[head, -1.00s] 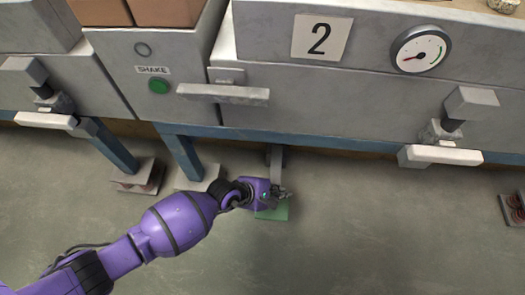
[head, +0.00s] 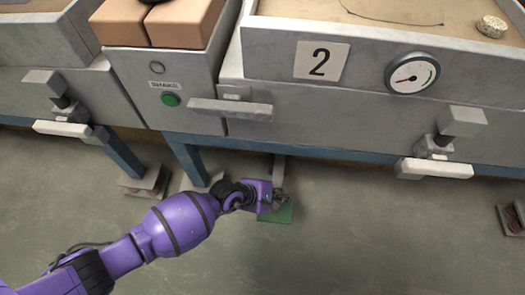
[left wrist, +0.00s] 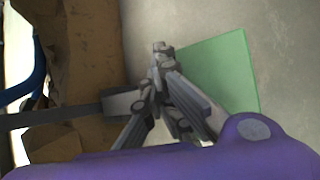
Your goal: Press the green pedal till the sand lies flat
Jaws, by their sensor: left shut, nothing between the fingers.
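The green pedal (head: 276,215) is a flat plate low near the floor, below the sand bed marked 2. It also shows in the left wrist view (left wrist: 222,75). My right gripper is not in view.
A round gauge (head: 412,73) with its needle pointing low left sits on the bed's front. A green SHAKE button (head: 171,99) and grey handles (head: 231,108) stick out nearby. Blue legs (head: 186,160) stand on spring feet (head: 145,184). Open floor lies to the right.

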